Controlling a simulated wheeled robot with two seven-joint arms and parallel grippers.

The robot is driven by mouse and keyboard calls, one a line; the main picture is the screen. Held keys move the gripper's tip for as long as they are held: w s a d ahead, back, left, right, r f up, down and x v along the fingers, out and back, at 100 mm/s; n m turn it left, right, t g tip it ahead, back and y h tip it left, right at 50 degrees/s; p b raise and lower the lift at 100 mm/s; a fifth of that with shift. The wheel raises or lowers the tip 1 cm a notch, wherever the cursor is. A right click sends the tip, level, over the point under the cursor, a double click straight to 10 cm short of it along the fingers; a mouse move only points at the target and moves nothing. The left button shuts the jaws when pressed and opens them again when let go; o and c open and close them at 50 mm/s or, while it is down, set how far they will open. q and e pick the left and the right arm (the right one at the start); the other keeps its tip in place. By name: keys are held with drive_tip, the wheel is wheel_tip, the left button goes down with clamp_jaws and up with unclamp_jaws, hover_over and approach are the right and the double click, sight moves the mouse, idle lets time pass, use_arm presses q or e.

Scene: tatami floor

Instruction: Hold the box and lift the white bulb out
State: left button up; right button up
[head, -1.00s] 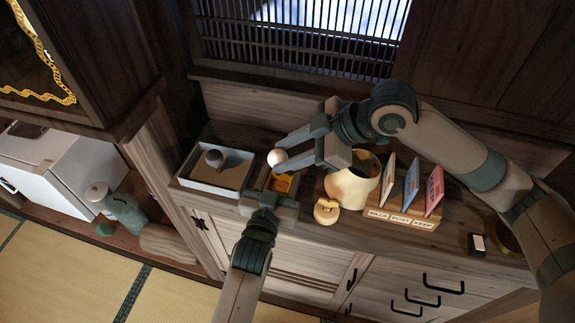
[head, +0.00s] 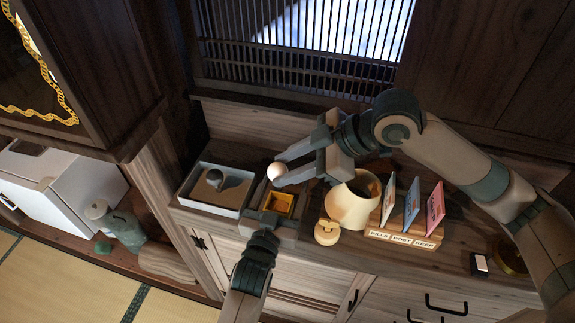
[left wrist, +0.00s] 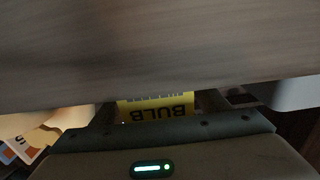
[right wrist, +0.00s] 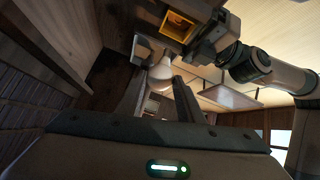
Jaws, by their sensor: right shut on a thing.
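The white bulb (head: 276,172) is held at the fingertips of my right gripper (head: 283,169), clear above the box. It also shows between the fingers in the right wrist view (right wrist: 160,70). The small yellow box (head: 278,204) stands open-topped on the cabinet, with its orange inside showing. My left gripper (head: 271,220) has its fingers on either side of the box and is shut on it. In the left wrist view the box (left wrist: 155,108) shows a yellow face marked "BULB", upside down, between the fingers; a large blurred surface hides the rest.
A grey-white tray (head: 190,197) with a dark round item stands left of the box. A cream pot (head: 352,205), a small tan item (head: 327,232) and a card stand (head: 400,238) marked "BILLS POST KEEP" stand to the right. A slatted window (head: 300,60) is behind.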

use_arm(q)
drive_tip(key=v, duration=1.2)
idle(0.7)
